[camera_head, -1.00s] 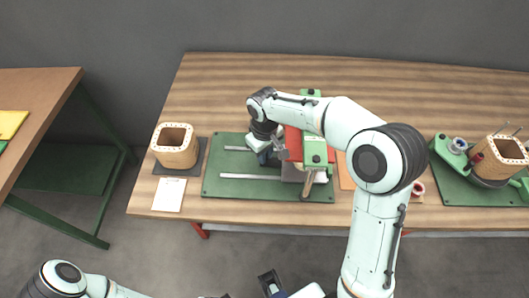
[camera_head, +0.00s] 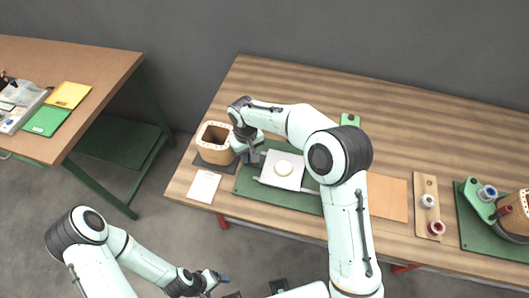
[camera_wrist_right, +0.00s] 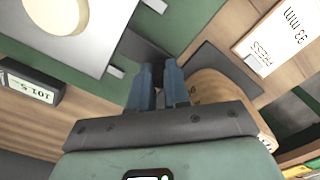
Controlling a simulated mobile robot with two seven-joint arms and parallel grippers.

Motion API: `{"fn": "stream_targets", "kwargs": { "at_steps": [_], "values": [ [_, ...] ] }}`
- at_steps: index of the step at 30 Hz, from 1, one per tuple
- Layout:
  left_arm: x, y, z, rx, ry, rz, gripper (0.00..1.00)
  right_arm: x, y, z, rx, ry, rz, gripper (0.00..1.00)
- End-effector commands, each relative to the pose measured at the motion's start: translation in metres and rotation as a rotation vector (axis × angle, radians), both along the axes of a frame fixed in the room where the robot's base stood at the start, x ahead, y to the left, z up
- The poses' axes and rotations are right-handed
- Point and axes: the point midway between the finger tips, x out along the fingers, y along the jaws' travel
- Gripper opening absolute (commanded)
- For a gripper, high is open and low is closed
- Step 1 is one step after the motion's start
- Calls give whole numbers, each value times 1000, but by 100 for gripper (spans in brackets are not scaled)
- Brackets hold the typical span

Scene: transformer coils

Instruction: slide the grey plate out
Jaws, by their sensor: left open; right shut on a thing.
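The grey plate (camera_head: 294,183) lies on two light rails on the green base (camera_head: 246,186), left of the press, whose green post (camera_head: 350,119) shows behind my right arm. A round cream disc (camera_head: 283,168) sits on the plate. In the right wrist view the plate (camera_wrist_right: 95,50) and disc (camera_wrist_right: 58,10) are at upper left. My right gripper (camera_head: 254,157) is at the plate's left side; its blue fingers (camera_wrist_right: 160,75) are shut on a dark piece between the rail ends, seemingly the plate's handle. My left gripper (camera_head: 222,279) is open and empty, low in front of the table.
A wooden coil former (camera_head: 214,146) on a dark mat stands close left of my right gripper. A white card (camera_head: 203,186) lies in front of it. An orange sheet (camera_head: 388,197) and a wooden holder (camera_head: 427,205) are to the right. A side table (camera_head: 110,65) is at left.

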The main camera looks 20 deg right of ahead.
Motion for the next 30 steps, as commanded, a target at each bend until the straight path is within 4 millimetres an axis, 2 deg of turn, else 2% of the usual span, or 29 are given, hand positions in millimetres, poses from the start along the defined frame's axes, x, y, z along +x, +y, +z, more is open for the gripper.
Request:
{"fn": "stream_targets", "kwargs": {
  "at_steps": [4,15,16,18,26,30],
  "values": [
    [6,0,7,0,-6,0,80,7,8,3,1,-3,-1,0],
    [5,0,7,0,-6,0,80,7,9,1,-1,-2,-3,0],
    [5,0,7,0,-6,0,80,7,9,1,-1,-2,-3,26],
    [5,0,7,0,-6,0,80,7,9,1,-1,-2,-3,42],
    [5,0,7,0,-6,0,80,6,9,1,-1,-1,-2,42],
    [6,0,8,0,-7,0,80,7,9,10,0,-3,-2,42]
  ]
}}
